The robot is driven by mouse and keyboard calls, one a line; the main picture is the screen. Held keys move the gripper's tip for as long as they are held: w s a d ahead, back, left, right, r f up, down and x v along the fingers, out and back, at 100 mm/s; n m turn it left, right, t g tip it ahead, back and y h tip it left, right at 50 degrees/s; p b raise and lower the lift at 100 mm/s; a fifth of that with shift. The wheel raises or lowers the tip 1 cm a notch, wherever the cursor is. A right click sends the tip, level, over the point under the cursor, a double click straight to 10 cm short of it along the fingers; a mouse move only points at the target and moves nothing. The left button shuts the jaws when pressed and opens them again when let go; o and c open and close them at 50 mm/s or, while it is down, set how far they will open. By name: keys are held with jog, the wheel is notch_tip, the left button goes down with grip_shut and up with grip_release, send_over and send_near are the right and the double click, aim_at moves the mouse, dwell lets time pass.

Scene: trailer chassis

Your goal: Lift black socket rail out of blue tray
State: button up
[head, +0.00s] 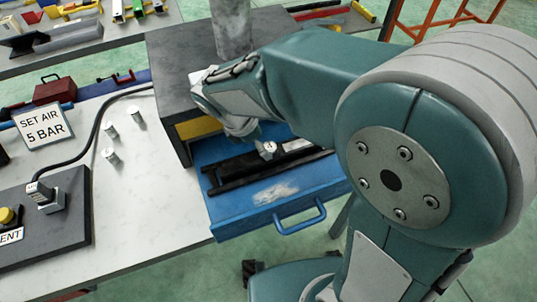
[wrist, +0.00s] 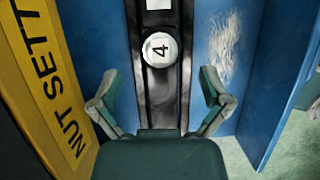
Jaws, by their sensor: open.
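The blue tray (head: 236,213) is a pulled-out drawer with a blue handle; its blue floor also shows in the wrist view (wrist: 215,25). The black socket rail (head: 232,176) lies in it, running left to right in the head view. In the wrist view the rail (wrist: 160,95) runs up the picture, with a round white cap marked 4 (wrist: 159,49) on it. My gripper (wrist: 159,88) is open, one finger on each side of the rail, with visible gaps to it. In the head view my arm partly hides the rail and the fingertips.
A yellow panel lettered "NUT SETT" (wrist: 50,80) stands left in the wrist view. The grey cabinet (head: 165,85) rises behind the drawer. On the white bench (head: 135,200) stand several small metal cylinders (head: 110,155), a black cable and a "SET AIR 5 BAR" sign (head: 43,127).

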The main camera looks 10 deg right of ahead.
jog(key=x, duration=0.5)
jog(key=shift+f, duration=0.45)
grip_shut()
